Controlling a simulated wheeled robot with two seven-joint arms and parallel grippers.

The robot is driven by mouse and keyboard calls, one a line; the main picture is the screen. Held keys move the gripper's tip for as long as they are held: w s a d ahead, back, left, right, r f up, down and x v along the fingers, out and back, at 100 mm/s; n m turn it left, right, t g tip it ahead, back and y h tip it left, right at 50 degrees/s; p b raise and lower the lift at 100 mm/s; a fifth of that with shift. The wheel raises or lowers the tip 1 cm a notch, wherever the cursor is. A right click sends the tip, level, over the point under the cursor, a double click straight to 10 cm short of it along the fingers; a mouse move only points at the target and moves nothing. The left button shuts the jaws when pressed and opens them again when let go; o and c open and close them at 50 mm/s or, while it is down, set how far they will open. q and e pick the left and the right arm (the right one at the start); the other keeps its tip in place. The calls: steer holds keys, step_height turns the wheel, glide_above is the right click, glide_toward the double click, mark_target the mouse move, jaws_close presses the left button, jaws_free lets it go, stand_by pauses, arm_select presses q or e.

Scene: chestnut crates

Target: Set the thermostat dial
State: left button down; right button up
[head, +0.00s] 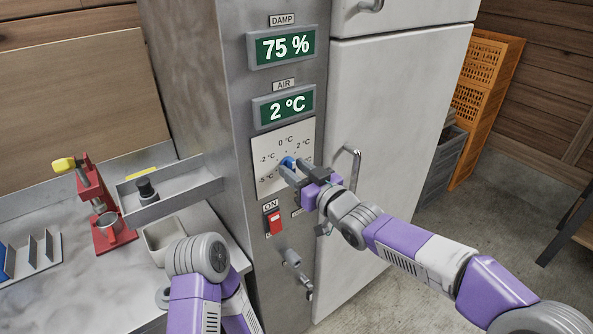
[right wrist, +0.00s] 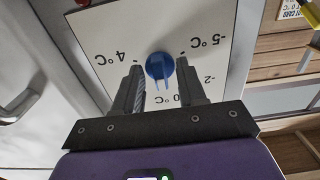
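The thermostat dial is a blue knob (head: 287,162) on a pale scale plate (head: 267,178) marked from -5 °C upward, on the grey cabinet front. My right gripper (head: 292,170) is at the dial and partly covers it and the scale's right side. In the right wrist view the blue knob (right wrist: 160,66) lies between the two spread fingertips (right wrist: 160,72), with small gaps seeming to show beside it. Which mark the knob points to is unclear. The air display (head: 283,107) above reads 2 °C. My left arm shows at the bottom, but its gripper does not.
A damp display (head: 281,47) reads 75 %. A red switch (head: 274,221) and a metal valve handle (head: 297,275) are below the scale. A door handle (head: 353,165) stands out right of the gripper. A counter with a red press (head: 105,212) is at left.

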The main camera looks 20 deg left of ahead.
steer(key=v, duration=0.7)
steer(key=shift+s+d+p, duration=0.2)
steer(key=shift+p, duration=0.2)
steer(key=s+d+f+m+g+h, duration=0.1)
steer(key=d+f+m+h, duration=0.15)
steer(key=f, duration=0.85)
steer(key=d+f+m+g+h, duration=0.1)
steer(key=d+f+m+h, duration=0.2)
steer(key=f, duration=0.7)
steer(key=s+d+f+m+g+h, duration=0.15)
steer(key=d+f, duration=0.35)
steer(key=f, duration=0.6)
steer(key=s+d+f+m+g+h, duration=0.1)
steer(key=s+d+f+m+g, duration=0.2)
steer(key=s+f, duration=0.6)
steer(key=s+d+f+m+g+h, duration=0.2)
steer(key=s+d+f, duration=0.4)
steer(key=s+f, duration=0.4)
steer(key=s+m+g, duration=0.1)
steer(key=s+g, duration=0.1)
steer(key=shift+s+f, duration=0.25)
